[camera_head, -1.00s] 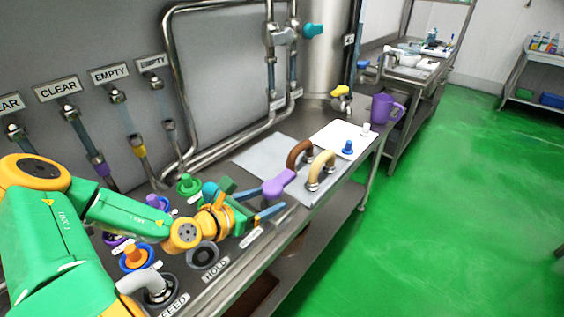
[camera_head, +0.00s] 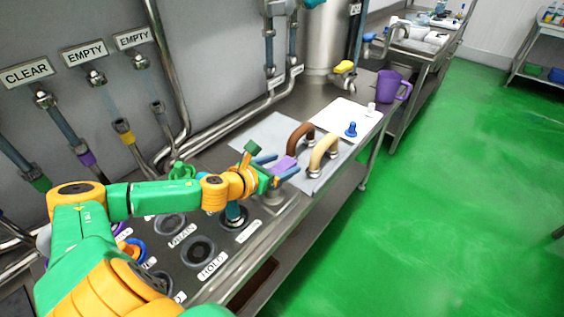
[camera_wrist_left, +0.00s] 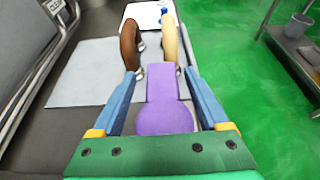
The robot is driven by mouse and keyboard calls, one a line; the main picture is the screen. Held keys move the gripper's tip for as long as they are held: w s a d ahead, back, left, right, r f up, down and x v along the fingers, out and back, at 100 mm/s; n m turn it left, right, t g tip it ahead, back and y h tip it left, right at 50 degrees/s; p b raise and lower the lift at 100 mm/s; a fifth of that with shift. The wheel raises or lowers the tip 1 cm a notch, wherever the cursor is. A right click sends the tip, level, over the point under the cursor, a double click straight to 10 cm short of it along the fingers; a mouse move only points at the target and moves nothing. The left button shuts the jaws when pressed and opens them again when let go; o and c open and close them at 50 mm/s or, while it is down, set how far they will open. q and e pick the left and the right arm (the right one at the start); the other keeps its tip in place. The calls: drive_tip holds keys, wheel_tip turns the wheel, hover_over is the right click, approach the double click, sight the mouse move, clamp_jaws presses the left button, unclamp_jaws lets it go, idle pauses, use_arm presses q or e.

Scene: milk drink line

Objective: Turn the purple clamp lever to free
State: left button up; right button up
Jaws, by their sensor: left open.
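The purple clamp lever (camera_head: 284,165) is on the steel bench near its front edge. My left gripper (camera_head: 282,167) is open at the lever, coming from the left. In the left wrist view the purple lever (camera_wrist_left: 163,100) lies between the two blue fingers of my left gripper (camera_wrist_left: 158,85), with a gap visible on each side. Its round end is close to the green palm and its narrow part points away. In the head view the fingers hide part of the lever. My right gripper is not in view.
A brown handle (camera_head: 299,138) and a beige handle (camera_head: 324,152) stand just beyond the lever by a grey mat (camera_head: 262,132). A white board (camera_head: 345,117) with a blue knob (camera_head: 351,129) and a purple jug (camera_head: 390,86) are farther back. Green floor is clear at right.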

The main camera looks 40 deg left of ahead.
use_arm(q)
drive_tip(key=shift+w+d, duration=0.1)
drive_tip(key=shift+d, duration=0.1)
drive_tip(key=shift+a, duration=0.1)
clamp_jaws()
idle(1.3)
